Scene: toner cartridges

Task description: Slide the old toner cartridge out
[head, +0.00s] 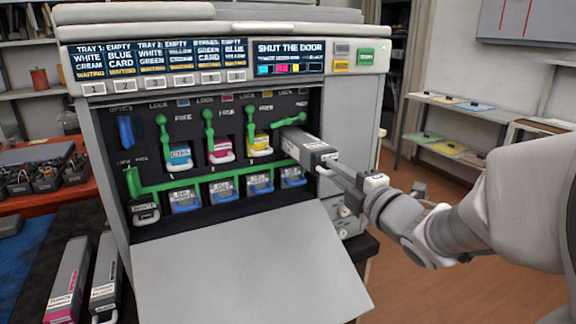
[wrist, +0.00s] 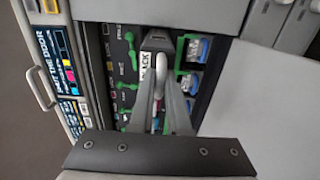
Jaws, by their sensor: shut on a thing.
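The old toner cartridge (head: 305,143) is grey and dark and sticks partly out of the rightmost upper slot of the printer (head: 355,120). Its rear end is hidden inside the slot. My gripper (head: 334,173) is shut on the pale handle at its front end. In the wrist view the cartridge (wrist: 159,42) lies straight ahead, with a label reading BLACK, and my gripper (wrist: 160,92) closes around the handle loop (wrist: 161,72). The green lever (head: 290,120) above this slot lies sideways, while the levers of the other colour slots hang upright.
Cyan (head: 178,157), magenta (head: 219,151) and yellow (head: 260,144) cartridges sit in their slots. A green bar (head: 205,177) runs above several blue-handled units. The front door (head: 250,270) is folded down. Room right of the printer is open.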

